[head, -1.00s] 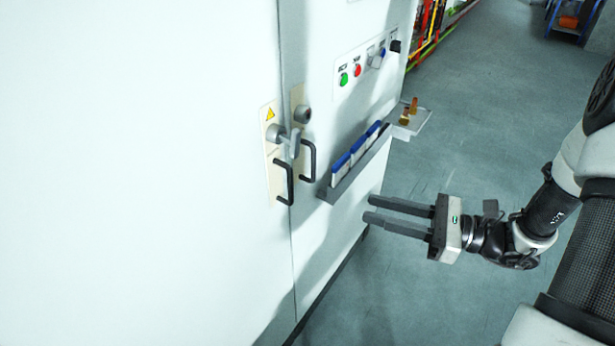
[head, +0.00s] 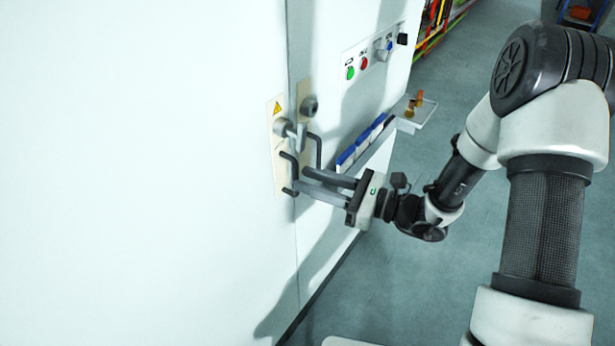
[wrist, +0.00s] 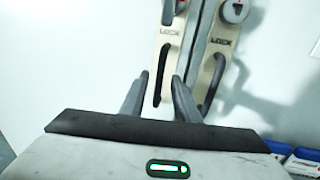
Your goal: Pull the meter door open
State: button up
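Two tall white cabinet doors (head: 180,180) meet at a vertical seam, and I cannot tell which one is called the meter door. The left door has a black bar handle (head: 292,158) on a cream plate with a yellow warning triangle and a round lock. A second black handle (head: 319,150) is on the right panel. My gripper (head: 291,181) is at the left handle with its fingers apart. In the wrist view, the left handle (wrist: 162,75) shows between the fingertips (wrist: 159,78). Whether they touch it is unclear. The door looks closed.
A ledge with blue-topped items (head: 346,155) and a small tray (head: 412,108) stick out from the right panel near my forearm. Green and red buttons (head: 357,68) sit above. Grey floor (head: 455,110) is clear to the right.

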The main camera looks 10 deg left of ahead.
jog(key=shift+w+a, duration=0.1)
jog(key=shift+a, duration=0.45)
grip_shut()
jog(key=shift+d, duration=0.1)
